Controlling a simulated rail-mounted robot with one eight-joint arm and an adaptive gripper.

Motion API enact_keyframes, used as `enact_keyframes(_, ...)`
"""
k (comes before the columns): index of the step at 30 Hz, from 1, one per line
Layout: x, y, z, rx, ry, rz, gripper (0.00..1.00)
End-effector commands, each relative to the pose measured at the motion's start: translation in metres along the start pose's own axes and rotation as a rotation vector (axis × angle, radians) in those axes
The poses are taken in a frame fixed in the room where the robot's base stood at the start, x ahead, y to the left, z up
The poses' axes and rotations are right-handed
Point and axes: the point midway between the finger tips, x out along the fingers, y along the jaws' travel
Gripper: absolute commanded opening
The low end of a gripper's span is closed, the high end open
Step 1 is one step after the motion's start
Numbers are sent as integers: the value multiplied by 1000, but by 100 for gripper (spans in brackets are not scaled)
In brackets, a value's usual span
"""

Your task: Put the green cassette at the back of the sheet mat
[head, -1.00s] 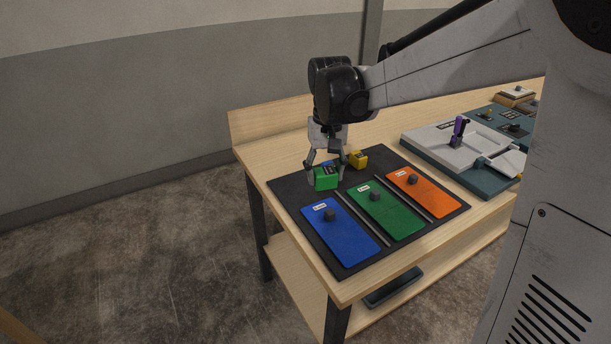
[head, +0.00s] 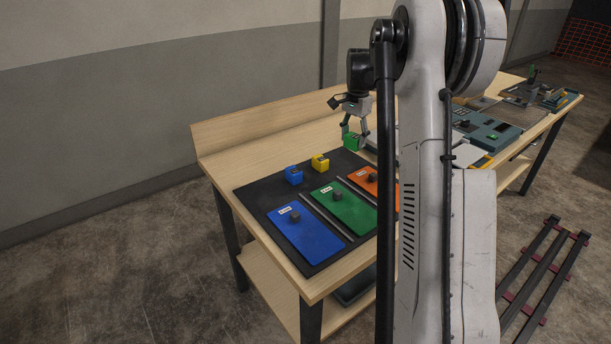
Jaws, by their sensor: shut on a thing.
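The green cassette (head: 351,142) is between the fingers of my gripper (head: 354,136), which is shut on it. The dark sheet mat (head: 258,192) lies on the near part of the bench. The cassette shows at the mat's back right corner in the picture; its exact height and whether it is over the mat cannot be told. A blue cassette (head: 293,175) and a yellow cassette (head: 320,163) stand side by side on the back strip of the mat. My arm hides the mat's right end.
The mat carries a blue sheet (head: 300,238), a green sheet (head: 352,212) and a partly hidden orange sheet (head: 362,178), each with a dark knob. A teal console (head: 490,132) stands farther along the bench. The wooden back board (head: 260,122) rises behind.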

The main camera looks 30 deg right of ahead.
Motion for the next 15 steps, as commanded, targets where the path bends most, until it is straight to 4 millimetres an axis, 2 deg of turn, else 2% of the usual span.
enact_keyframes(1,1,5,-14,39,0,0,16)
enact_keyframes(3,2,10,-24,77,0,0,16)
enact_keyframes(7,6,10,-35,108,0,0,16)
enact_keyframes(15,28,-23,-51,108,0,0,16)
